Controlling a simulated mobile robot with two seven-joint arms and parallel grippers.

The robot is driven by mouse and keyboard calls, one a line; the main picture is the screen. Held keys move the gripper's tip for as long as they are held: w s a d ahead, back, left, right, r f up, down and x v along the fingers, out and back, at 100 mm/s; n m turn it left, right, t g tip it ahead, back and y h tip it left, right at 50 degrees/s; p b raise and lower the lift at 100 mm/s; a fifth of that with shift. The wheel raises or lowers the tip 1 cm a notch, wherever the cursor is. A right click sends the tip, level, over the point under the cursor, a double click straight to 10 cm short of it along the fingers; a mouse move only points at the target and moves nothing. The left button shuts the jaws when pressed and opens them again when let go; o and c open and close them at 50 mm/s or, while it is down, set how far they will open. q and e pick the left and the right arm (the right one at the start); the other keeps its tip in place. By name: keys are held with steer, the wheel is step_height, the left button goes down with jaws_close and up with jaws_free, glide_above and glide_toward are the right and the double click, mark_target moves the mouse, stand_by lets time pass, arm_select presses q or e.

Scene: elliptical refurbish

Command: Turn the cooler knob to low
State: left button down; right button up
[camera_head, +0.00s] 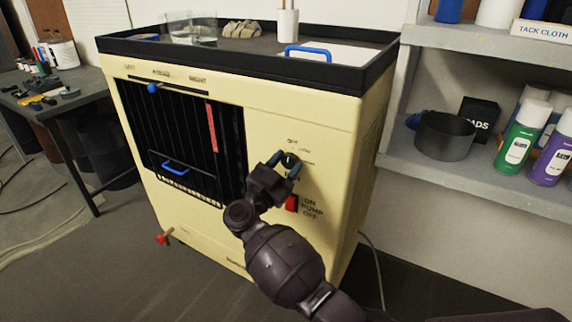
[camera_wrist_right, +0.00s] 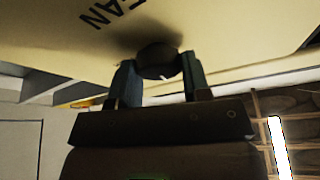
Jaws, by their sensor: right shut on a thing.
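The cooler (camera_head: 265,120) is a cream box with a black grille on its front. Its dark round knob (camera_head: 290,160) sits on the right part of the front panel, with small labels around it that are too small to read surely. My right gripper (camera_head: 285,163) is at the knob, with a finger on either side, shut on it. In the right wrist view the knob (camera_wrist_right: 157,60) sits between the two fingers, and a small pale mark shows on its lower edge. The word FAN is on the panel beside it. My left gripper is not in view.
A red pump switch (camera_head: 292,204) is just below the knob, close to my right gripper. A black tray (camera_head: 340,73) tops the cooler. Grey shelves (camera_head: 470,185) with cans stand at right, and a dark table (camera_head: 60,97) at left.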

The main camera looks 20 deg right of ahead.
steer(key=m+g, duration=0.1)
steer(key=m, duration=0.1)
steer(key=m+g, duration=0.1)
steer(key=m, duration=0.2)
steer(key=shift+a+f+m+g, duration=0.1)
steer(key=shift+f+m+g, duration=0.05)
steer(key=shift+m+g, duration=0.2)
steer(key=m+g, duration=0.1)
steer(key=m, duration=0.2)
steer(key=shift+g+b, duration=0.25)
steer(key=shift+b, duration=0.05)
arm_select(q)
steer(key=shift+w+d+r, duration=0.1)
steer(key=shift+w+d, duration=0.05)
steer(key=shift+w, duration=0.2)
arm_select(e)
steer(key=shift+m, duration=0.25)
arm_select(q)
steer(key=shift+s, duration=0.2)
arm_select(e)
steer(key=o, duration=0.9)
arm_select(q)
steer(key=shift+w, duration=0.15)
arm_select(e)
steer(key=shift+r, duration=0.2)
